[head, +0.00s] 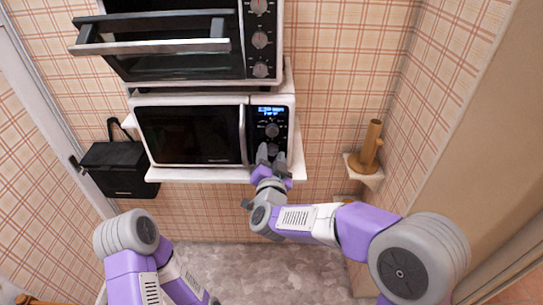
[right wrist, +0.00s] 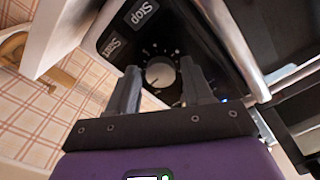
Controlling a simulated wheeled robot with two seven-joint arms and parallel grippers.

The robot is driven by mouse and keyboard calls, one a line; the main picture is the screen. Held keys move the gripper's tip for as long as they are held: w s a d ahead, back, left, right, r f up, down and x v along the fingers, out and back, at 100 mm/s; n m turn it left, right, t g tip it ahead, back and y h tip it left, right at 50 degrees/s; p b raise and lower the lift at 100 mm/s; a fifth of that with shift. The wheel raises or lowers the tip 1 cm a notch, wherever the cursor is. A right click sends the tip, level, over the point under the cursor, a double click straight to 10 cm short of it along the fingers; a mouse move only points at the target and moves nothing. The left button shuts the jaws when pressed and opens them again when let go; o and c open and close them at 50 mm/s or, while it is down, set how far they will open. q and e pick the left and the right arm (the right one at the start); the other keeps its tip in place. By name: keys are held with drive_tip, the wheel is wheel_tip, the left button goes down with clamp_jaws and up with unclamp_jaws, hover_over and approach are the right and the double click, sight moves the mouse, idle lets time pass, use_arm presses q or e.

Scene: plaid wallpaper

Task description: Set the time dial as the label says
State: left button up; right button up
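The white microwave (head: 190,133) has a dark control panel with a small blue lit display (head: 270,112), whose text is too small to read. An upper dial (head: 272,130) sits below it, and a lower dial is mostly hidden behind my right gripper (head: 270,156). In the right wrist view a round grey dial (right wrist: 160,73) with tick marks around it shows between the open fingers of my right gripper (right wrist: 160,88). The fingers point at the panel; I cannot tell whether they touch the dial. My left arm is low at the left, its gripper out of view.
Stop (right wrist: 142,12) and Start (right wrist: 115,45) buttons lie beside the dial. A toaster oven (head: 180,45) stands above the microwave. A black box (head: 120,168) hangs at left, and a wooden object (head: 370,145) stands on a small corner shelf at right.

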drive_tip(key=shift+o, duration=0.5)
drive_tip(key=s, duration=0.7)
drive_tip(key=shift+s, duration=0.3)
